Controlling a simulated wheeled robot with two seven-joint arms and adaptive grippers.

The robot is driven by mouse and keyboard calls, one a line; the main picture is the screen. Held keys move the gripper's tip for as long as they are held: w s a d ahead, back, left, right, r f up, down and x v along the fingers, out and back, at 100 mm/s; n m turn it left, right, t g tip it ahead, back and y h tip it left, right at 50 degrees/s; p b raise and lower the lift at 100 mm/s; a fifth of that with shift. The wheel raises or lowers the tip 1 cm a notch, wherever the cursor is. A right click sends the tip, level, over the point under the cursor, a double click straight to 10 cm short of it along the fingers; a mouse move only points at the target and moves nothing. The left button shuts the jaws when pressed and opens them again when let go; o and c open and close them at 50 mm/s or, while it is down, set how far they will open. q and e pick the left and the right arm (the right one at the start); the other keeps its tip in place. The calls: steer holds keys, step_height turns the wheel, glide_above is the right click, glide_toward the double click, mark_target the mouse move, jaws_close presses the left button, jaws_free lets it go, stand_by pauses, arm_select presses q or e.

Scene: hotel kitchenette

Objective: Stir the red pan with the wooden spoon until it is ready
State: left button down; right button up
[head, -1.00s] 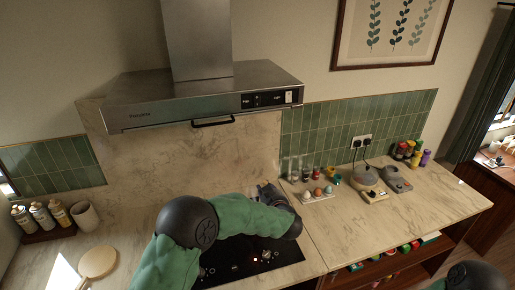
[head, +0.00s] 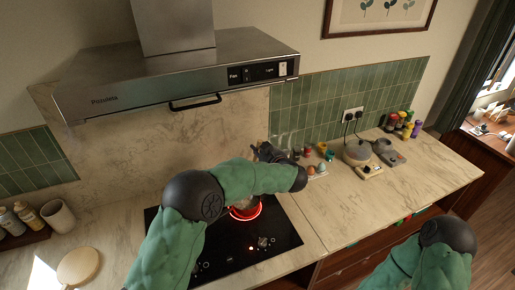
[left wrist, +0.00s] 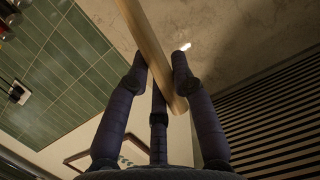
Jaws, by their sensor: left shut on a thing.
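My left gripper (head: 266,153) is beyond the pan, near the backsplash, and small in the head view. In the left wrist view my left gripper (left wrist: 160,62) is shut on the wooden spoon (left wrist: 152,42), whose pale handle runs between the fingers. The spoon's far end is out of that view, and I cannot tell whether it touches the pan. My right gripper is out of view; only my right arm shows at lower right.
The range hood (head: 180,82) hangs above the cooktop. An egg holder (head: 317,172), small jars and a grey kitchen scale (head: 357,152) stand on the right counter. A white mug (head: 58,216), bottles and a round wooden board (head: 78,267) are at left. The right counter's front is clear.

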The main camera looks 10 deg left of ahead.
arm_select(q)
step_height(320, 180, down, 9)
steer(key=b, duration=0.3)
steer(key=shift+a, duration=0.45)
steer(key=shift+r, duration=0.1)
